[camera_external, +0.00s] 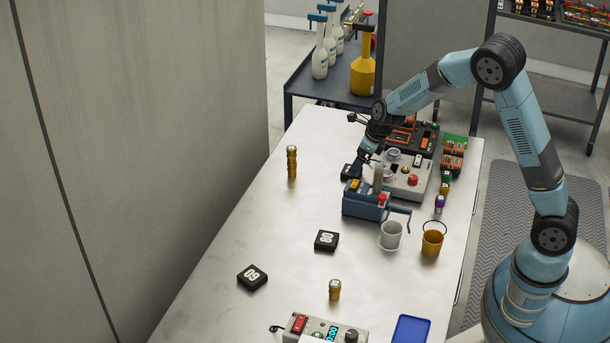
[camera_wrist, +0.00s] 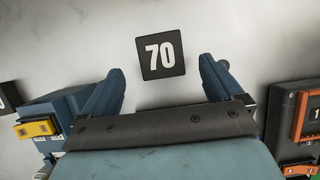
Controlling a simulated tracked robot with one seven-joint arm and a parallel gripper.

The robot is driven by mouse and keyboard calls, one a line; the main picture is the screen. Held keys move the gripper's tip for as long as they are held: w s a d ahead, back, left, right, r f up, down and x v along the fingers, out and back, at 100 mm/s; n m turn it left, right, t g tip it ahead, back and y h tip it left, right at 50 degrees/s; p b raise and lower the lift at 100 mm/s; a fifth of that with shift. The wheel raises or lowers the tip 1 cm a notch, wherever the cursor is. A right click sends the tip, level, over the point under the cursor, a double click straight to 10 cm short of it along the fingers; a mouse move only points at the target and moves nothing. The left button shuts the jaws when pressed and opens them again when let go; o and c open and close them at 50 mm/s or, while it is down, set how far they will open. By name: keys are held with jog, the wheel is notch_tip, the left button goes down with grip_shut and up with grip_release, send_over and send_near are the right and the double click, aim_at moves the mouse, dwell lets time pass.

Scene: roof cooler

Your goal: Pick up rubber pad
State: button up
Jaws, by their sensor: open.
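A black square pad marked "70" (camera_wrist: 161,54) lies flat on the pale table top. In the wrist view it sits between and just ahead of the two fingertips of my gripper (camera_wrist: 162,68). The gripper is open and empty, with clear space on both sides of the pad. In the external view my gripper (camera_external: 357,166) is low over the far half of the table, beside a dark pad (camera_external: 346,172) partly hidden there. Two more black pads with white numbers lie nearer, one in the middle (camera_external: 326,240) and one at the left (camera_external: 252,277).
A blue box (camera_external: 366,201) and a grey control box (camera_external: 408,178) stand close to my gripper. A white mug (camera_external: 390,235) and an orange mug (camera_external: 432,242) stand to the right. A brass cylinder (camera_external: 292,162) stands at the left. The left-middle of the table (camera_external: 255,225) is clear.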

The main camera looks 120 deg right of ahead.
aim_at(344, 175)
jog(key=shift+x, duration=2.2)
jog(key=shift+c, duration=0.3)
jog(key=shift+r, duration=0.1)
jog(key=c, duration=1.1)
jog(key=shift+c, duration=0.2)
jog(key=shift+r, duration=0.15)
